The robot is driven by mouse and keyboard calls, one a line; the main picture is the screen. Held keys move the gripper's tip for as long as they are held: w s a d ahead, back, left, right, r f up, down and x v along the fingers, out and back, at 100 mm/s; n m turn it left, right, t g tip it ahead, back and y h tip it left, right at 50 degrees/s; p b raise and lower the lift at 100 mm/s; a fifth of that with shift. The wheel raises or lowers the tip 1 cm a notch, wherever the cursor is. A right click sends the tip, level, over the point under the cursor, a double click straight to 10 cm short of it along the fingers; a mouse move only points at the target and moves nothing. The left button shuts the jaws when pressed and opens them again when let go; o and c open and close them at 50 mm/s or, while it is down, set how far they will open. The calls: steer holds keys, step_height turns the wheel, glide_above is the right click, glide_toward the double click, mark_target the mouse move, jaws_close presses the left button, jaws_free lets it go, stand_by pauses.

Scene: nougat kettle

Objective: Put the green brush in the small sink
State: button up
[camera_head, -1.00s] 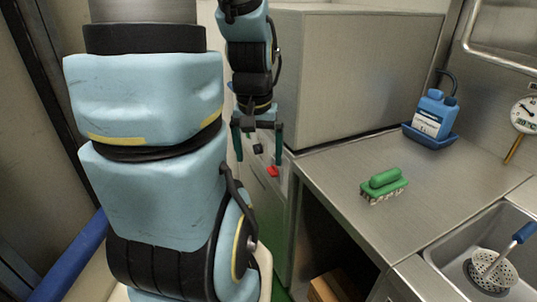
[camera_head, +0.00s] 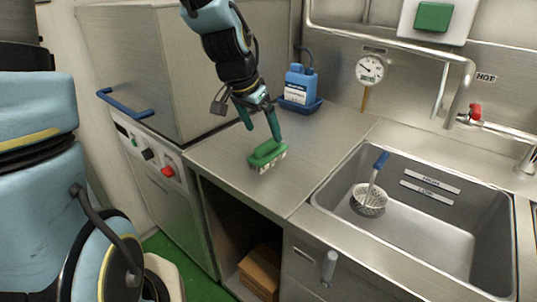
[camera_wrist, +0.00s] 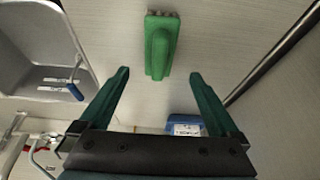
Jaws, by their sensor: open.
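The green brush (camera_head: 267,156) lies on the steel counter, bristles down, left of the sink. In the wrist view the brush (camera_wrist: 160,45) shows beyond my fingertips, between their lines and apart from them. My gripper (camera_head: 260,126) is open and empty, just above and behind the brush in the head view; its two green fingers also show in the wrist view (camera_wrist: 160,75). The small sink (camera_head: 440,215) is a steel basin set in the counter at the right. A strainer with a blue handle (camera_head: 370,199) stands inside it at its left.
A blue bottle in a blue tray (camera_head: 299,88) stands at the back of the counter. A dial gauge (camera_head: 370,68) is at the back wall. A large steel box (camera_head: 165,60) borders the counter on the left. A tap (camera_head: 462,95) is behind the sink. The counter between brush and sink is clear.

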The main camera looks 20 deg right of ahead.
mark_target(266, 142)
steer(key=shift+s+p+x, duration=0.2)
steer(key=shift+p+x, duration=0.65)
steer(key=shift+x, duration=2.7)
steer(key=shift+a+f, duration=0.1)
jaws_close()
